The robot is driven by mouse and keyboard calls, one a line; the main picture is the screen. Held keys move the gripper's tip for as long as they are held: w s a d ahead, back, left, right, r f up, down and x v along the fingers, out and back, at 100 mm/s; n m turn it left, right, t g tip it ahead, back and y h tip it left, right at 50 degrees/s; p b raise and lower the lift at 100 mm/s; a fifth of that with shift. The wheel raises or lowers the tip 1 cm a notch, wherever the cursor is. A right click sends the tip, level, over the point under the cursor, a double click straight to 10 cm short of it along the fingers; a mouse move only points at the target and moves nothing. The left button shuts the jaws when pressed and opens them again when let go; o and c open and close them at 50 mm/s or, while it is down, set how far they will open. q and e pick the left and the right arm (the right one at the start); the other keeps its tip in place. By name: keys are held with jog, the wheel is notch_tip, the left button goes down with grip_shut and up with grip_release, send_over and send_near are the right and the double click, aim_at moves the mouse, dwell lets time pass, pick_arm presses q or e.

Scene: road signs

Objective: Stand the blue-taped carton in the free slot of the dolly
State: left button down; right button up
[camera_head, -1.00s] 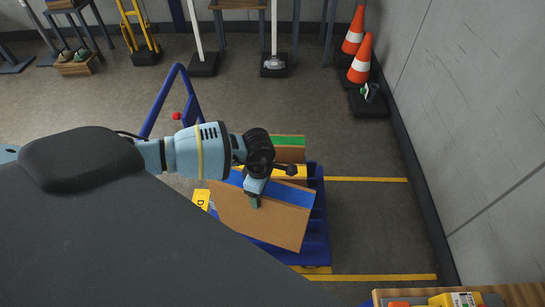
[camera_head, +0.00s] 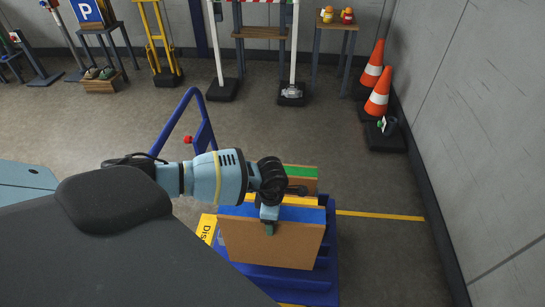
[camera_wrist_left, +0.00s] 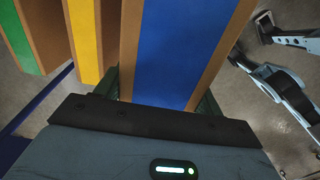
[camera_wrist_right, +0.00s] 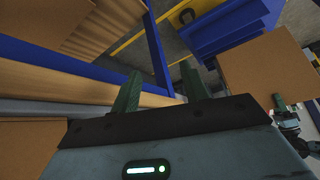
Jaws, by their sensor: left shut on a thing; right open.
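The blue-taped carton (camera_head: 272,243) is brown with a blue strip along its top and looks nearly upright. My left gripper (camera_head: 268,225) is shut on its top edge; the left wrist view shows the fingers (camera_wrist_left: 160,92) either side of the blue strip (camera_wrist_left: 185,45). The carton is over the near part of the blue dolly (camera_head: 328,240); whether its base touches the deck I cannot tell. Yellow-taped (camera_head: 290,200) and green-taped (camera_head: 300,172) cartons stand behind it. My right gripper (camera_wrist_right: 162,88) is open and empty, outside the head view; its wrist view shows the dolly (camera_wrist_right: 230,30).
The dolly has a blue handle (camera_head: 180,120) at left and a yellow label (camera_head: 207,228). Cones (camera_head: 378,92) stand by the grey right wall. Tables and posts line the back. A blue beam (camera_wrist_right: 60,60) and wooden edge lie close to my right gripper.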

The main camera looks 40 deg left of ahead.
pick_arm(q)
notch_tip(320, 180, down, 17)
jog(key=b, duration=1.2)
pick_arm(e)
notch_tip(320, 180, down, 11)
jog(key=shift+w+d+r, duration=0.2)
jog(key=shift+w+d, duration=0.05)
jog(key=shift+w, duration=0.15)
pick_arm(q)
jog(key=shift+w+r, duration=0.1)
pick_arm(e)
jog(key=shift+w, duration=0.15)
pick_arm(q)
jog(key=shift+f+b, duration=0.2)
jog(key=shift+b, duration=0.1)
pick_arm(e)
jog(key=shift+s+f, duration=0.15)
jog(key=shift+s, duration=0.35)
pick_arm(q)
jog(key=shift+f, duration=0.1)
pick_arm(e)
jog(key=shift+f+g, duration=0.1)
jog(key=shift+g, duration=0.2)
pick_arm(q)
jog(key=shift+f, duration=0.2)
pick_arm(e)
jog(key=shift+f, duration=0.15)
